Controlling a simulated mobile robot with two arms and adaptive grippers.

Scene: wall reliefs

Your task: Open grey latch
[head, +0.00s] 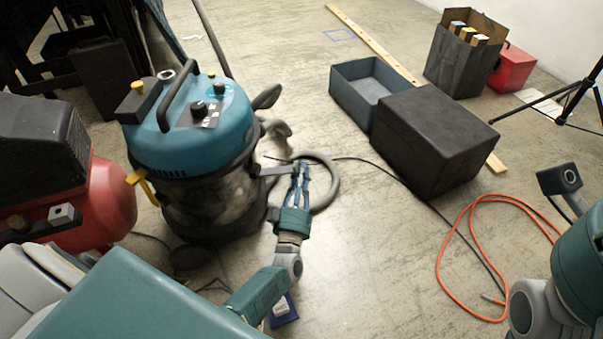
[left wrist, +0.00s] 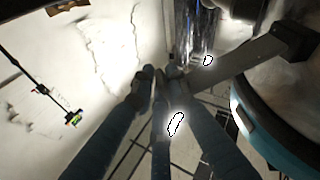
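The grey latch (head: 276,170) is a flat grey bar that juts out to the right from the side of the teal vacuum cleaner (head: 197,117). In the left wrist view the latch (left wrist: 250,62) runs from a dark mount at the upper right down to my fingertips. My left gripper (head: 302,166) is at the outer end of the latch. In the left wrist view its fingers (left wrist: 160,73) are drawn close together at the bar's end, and they hide that end. My right gripper is not in view.
A grey hose (head: 328,184) loops just right of my left gripper. A red compressor (head: 108,196) stands left of the vacuum. A black box (head: 432,138) and an open grey bin (head: 350,92) stand to the right. An orange cable (head: 440,268) lies on the floor. The floor in front is mostly clear.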

